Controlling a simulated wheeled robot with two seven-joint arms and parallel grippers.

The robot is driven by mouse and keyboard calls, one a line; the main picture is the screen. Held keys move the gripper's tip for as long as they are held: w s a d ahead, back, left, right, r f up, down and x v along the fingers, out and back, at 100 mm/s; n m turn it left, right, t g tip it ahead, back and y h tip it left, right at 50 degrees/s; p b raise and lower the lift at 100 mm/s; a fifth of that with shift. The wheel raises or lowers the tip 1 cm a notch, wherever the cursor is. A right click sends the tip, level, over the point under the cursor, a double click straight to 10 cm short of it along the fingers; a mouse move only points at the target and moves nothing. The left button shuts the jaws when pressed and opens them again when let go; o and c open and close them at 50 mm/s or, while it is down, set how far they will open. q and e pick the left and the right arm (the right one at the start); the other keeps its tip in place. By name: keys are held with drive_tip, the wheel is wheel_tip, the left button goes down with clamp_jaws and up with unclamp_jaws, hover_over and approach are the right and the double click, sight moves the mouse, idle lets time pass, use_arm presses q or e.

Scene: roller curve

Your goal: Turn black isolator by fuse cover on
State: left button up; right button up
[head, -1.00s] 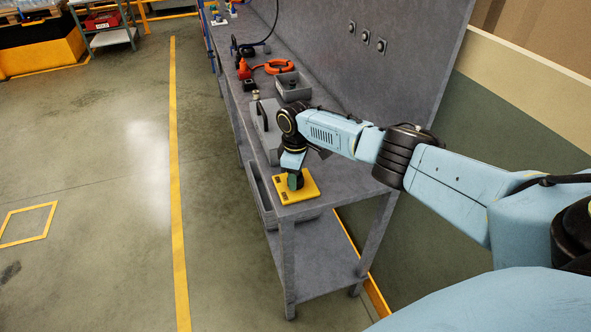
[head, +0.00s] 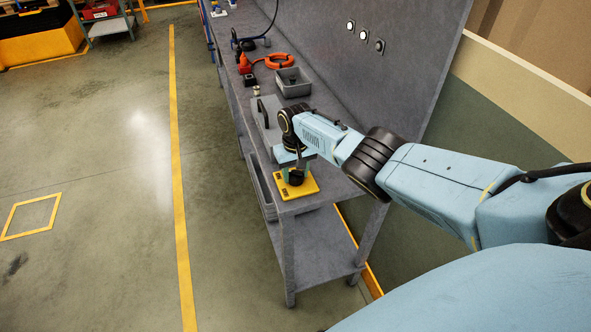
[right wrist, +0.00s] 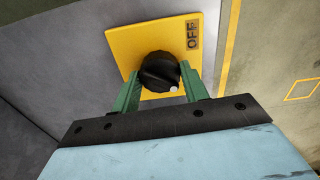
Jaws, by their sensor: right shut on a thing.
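The black isolator knob (right wrist: 160,72) sits on a yellow plate (right wrist: 120,45) in the right wrist view. A white mark shows on the knob's lower right edge, and an OFF label (right wrist: 193,34) is at the plate's upper right. My right gripper (right wrist: 160,78) is shut on the knob, one green finger on each side. In the head view the yellow plate (head: 302,194) lies at the bench's near end under my right gripper (head: 295,177). A grey box with a black handle (head: 266,113), possibly the fuse cover, stands just beyond. My left gripper is not in view.
The grey bench (head: 305,205) has a back panel (head: 400,75) with round fittings. Farther along are a grey bin (head: 293,86), an orange coil (head: 279,60) and a small black block (head: 250,81). The floor left of the bench is clear.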

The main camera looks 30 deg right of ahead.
drive_tip(key=shift+r+m, duration=0.1)
drive_tip(key=shift+m, duration=0.9)
drive_tip(key=shift+w, duration=0.1)
drive_tip(key=o, duration=1)
drive_tip(key=shift+p, duration=0.3)
